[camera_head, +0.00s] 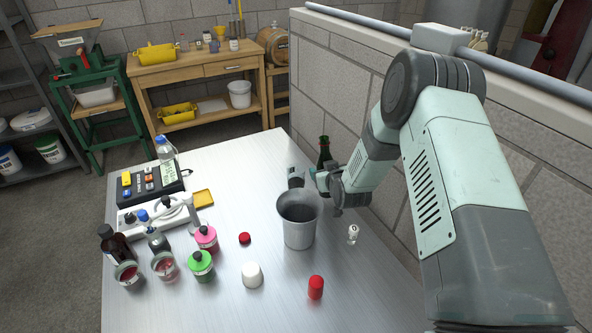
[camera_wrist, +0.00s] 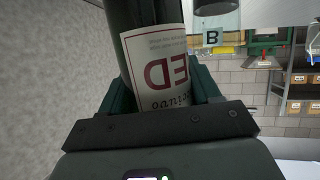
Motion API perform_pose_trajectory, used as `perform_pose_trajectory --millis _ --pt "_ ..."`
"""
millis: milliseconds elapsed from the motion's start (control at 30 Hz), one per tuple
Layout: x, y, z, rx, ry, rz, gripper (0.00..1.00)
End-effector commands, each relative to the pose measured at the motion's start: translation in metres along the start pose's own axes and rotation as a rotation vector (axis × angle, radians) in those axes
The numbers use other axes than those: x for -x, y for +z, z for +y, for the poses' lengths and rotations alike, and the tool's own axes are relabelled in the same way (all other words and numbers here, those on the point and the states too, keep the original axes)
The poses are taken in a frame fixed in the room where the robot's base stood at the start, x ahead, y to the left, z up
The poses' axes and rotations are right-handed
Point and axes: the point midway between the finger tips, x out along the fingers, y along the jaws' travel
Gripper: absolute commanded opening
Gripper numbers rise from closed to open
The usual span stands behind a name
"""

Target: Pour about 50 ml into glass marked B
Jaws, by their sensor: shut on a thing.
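My gripper (camera_head: 326,180) is shut on a dark green bottle (camera_head: 324,150) over the far right part of the metal table. In the wrist view the bottle (camera_wrist: 122,25) stands between the jaws (camera_wrist: 165,95), its white label with red letters turned upside down. The glass marked B (camera_wrist: 215,14) shows at the top edge of the wrist view, right of the bottle and apart from it there, with its tag visible. In the head view a small greyish vessel (camera_head: 295,176) beside my gripper may be this glass; its mark cannot be read. The bottle's mouth and any liquid level are unclear.
A grey metal bucket (camera_head: 298,230) stands just in front of my gripper. A small clear item (camera_head: 353,234), a red cap (camera_head: 316,288) and a white one (camera_head: 252,275) stand nearby. Several bottles and devices crowd the table's left side. A block wall (camera_head: 400,150) runs close along the right.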

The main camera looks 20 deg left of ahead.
Motion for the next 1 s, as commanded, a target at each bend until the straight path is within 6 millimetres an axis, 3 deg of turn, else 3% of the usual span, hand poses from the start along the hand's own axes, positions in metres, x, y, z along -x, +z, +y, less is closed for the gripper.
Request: perform_pose_trajectory --millis 300,1000 --pt "0.002 -0.012 -0.001 -0.089 -0.033 0.095 0.15" --pt "0.002 -0.011 -0.001 -0.088 -0.032 0.095 0.15"
